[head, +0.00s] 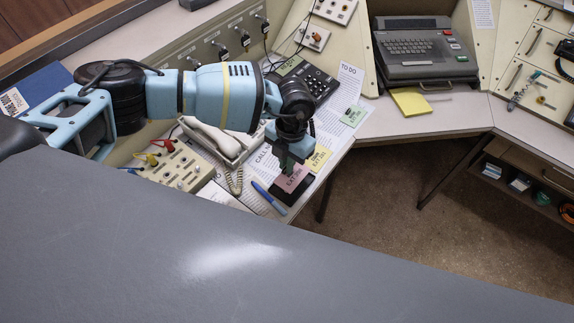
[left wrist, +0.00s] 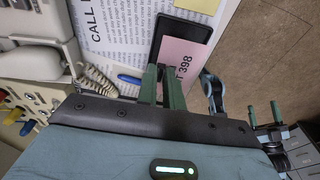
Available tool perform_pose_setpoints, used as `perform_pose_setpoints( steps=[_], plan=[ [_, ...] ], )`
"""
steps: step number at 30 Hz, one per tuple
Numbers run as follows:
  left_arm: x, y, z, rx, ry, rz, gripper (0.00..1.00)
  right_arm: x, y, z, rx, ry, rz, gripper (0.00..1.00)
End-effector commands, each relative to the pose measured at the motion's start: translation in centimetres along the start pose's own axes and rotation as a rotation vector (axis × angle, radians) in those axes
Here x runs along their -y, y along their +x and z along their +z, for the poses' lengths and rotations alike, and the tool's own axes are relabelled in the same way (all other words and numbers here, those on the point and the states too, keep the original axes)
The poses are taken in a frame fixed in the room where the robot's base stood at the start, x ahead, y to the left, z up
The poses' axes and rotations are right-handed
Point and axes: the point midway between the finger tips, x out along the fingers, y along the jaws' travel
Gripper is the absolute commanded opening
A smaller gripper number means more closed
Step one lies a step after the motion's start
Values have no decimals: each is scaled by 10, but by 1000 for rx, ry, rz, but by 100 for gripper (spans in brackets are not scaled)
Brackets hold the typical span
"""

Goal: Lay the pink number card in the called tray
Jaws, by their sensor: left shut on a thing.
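The pink number card (head: 292,178) is in my left gripper (head: 287,160), over the near edge of the desk. My left gripper's green fingers (left wrist: 162,86) are shut on the card's edge in the left wrist view, and the pink card (left wrist: 180,54) reaches out beyond them. A black shallow tray (head: 296,193) lies under the card; its dark end shows beyond the card in the left wrist view (left wrist: 187,28). I cannot tell whether the card touches it. My right gripper (left wrist: 264,113) shows small at the right of the left wrist view, its two green fingers apart and empty.
A yellow card (head: 318,158) and a green card (head: 353,115) lie on printed sheets nearby. A blue pen (head: 268,197), a telephone handset (head: 210,135) and a switch panel (head: 175,165) are to the left. The desk edge drops to open floor (head: 385,215) at right.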

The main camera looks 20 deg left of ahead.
Motion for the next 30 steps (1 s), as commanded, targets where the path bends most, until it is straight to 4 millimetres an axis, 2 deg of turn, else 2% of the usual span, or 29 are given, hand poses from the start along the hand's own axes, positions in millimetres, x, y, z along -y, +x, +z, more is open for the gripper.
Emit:
perform_pose_setpoints(
  steps=[1,5,29,30],
  plan=[
    [0,9,0,-5,0,1,0,0,0,2,3,0,0,63],
    [1,22,2,-3,0,0,0,0,1,3,6,-1,-1,63],
    [0,33,4,-1,-1,0,0,-3,1,6,11,-12,-2,63],
    [0,33,4,-1,-1,0,11,-2,1,6,11,-12,-2,63]
  ],
)
